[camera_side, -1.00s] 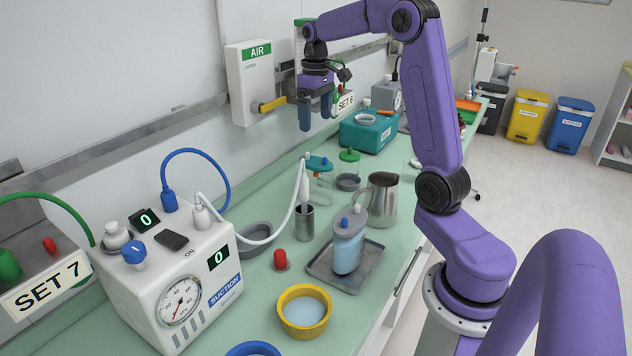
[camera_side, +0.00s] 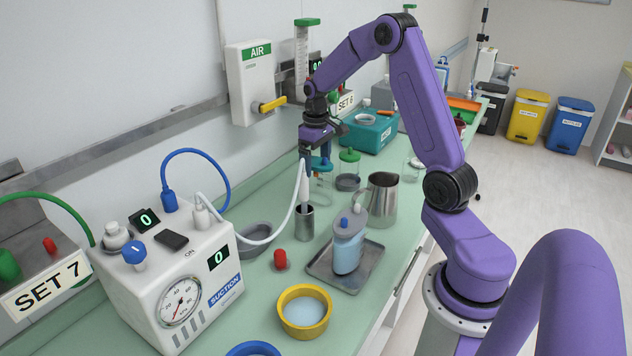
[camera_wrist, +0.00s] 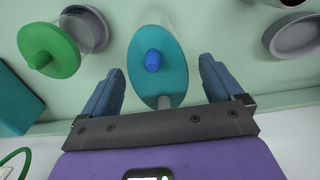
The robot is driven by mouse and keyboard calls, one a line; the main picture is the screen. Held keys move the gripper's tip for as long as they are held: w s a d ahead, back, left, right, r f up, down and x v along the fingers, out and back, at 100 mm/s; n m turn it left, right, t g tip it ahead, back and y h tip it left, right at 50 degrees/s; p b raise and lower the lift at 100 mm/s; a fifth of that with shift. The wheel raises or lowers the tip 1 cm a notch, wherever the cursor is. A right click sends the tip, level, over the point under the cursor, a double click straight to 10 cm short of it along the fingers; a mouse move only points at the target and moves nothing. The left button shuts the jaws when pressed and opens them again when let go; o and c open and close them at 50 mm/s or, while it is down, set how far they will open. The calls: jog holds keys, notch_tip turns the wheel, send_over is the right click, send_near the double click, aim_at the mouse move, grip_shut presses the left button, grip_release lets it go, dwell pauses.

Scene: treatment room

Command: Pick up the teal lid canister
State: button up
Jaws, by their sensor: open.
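The teal lid canister (camera_side: 323,187) stands on the green counter near the wall, a clear jar partly hidden behind the white hose tip and my gripper. In the wrist view its oval teal lid (camera_wrist: 150,88) with a blue knob lies between my fingers. My gripper (camera_wrist: 160,75) is open and empty, pointing down, with one blue finger at each side of the lid and a gap at both sides. In the side view my gripper (camera_side: 316,160) is at the lid's height or just above it; the exact height is hard to tell.
A green lid jar (camera_side: 349,170) stands close to the right. A steel cup (camera_side: 304,222) with a white hose tip is in front, and a steel jug (camera_side: 382,200) beyond it. A blue-filled canister (camera_side: 348,250) sits on a metal tray (camera_side: 322,271). The wall is close behind.

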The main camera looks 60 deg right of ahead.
jog(key=shift+f, duration=1.95)
jog(key=c, duration=1.2)
jog(key=shift+r, duration=0.15)
